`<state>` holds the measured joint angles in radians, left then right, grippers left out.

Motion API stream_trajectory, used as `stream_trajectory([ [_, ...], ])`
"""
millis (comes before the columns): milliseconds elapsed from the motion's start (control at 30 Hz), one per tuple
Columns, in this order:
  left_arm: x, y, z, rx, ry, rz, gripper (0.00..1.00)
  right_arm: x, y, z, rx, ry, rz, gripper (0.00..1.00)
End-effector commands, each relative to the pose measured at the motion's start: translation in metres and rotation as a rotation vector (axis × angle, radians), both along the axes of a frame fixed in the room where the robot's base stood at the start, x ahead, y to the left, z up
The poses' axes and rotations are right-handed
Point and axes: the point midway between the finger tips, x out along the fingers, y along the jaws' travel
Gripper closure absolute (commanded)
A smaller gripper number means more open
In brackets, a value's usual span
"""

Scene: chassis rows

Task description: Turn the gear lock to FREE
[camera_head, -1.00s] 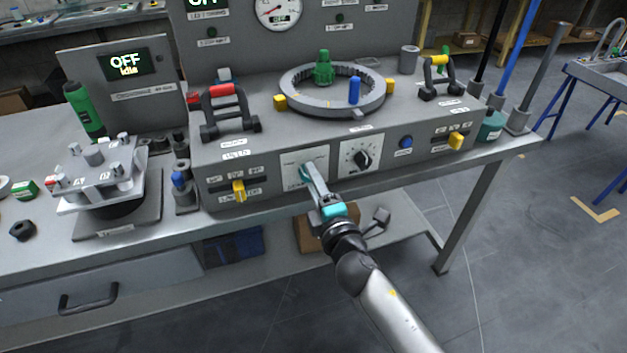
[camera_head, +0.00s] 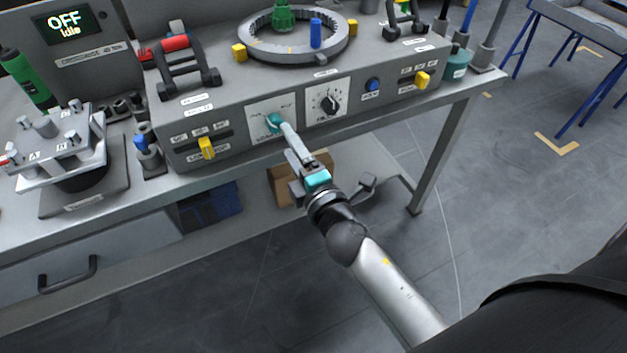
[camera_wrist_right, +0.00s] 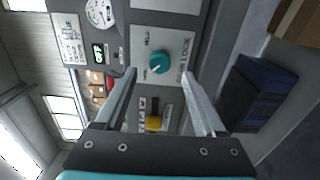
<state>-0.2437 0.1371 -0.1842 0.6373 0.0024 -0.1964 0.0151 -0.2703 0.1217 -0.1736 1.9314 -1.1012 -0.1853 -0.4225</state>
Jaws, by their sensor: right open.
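The gear lock is a teal round knob (camera_head: 274,121) on a white plate (camera_head: 257,110) on the front of the grey console. It shows in the right wrist view (camera_wrist_right: 159,62), with a small pale mark on its rim and a label beside it. My right gripper (camera_head: 284,126) points at the knob from the lower right. In the right wrist view its two fingers (camera_wrist_right: 150,73) are spread, and the knob shows just beyond the tips, apparently not gripped. The knob's exact setting is too small to read. My left gripper is not in view.
A black dial (camera_head: 328,101) sits right of the plate, and a yellow slider (camera_head: 206,148) sits left of it. A blue button (camera_head: 373,85) and another yellow slider (camera_head: 422,80) are farther right. The bench edge runs below the console.

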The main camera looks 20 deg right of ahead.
Motion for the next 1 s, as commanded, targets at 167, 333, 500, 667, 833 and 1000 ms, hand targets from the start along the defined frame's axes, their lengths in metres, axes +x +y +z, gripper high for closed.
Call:
stream_trajectory([
  [167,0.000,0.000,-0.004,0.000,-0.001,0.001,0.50,-0.029,-0.001,-0.001,0.003,0.002,-0.001,0.29],
  [333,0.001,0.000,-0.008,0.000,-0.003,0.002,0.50,-0.055,-0.002,-0.001,0.002,0.002,-0.001,0.29],
  [500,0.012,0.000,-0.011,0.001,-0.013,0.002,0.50,-0.078,-0.003,-0.001,0.000,0.001,-0.002,0.29],
  [667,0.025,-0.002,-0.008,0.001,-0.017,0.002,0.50,-0.093,-0.003,-0.001,0.002,0.000,-0.001,0.29],
  [833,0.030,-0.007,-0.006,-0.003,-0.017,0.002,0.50,-0.101,-0.004,0.000,0.001,-0.001,-0.001,0.29],
  [1000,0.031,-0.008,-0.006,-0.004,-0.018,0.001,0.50,-0.102,-0.004,0.001,0.000,-0.002,0.000,0.29],
])
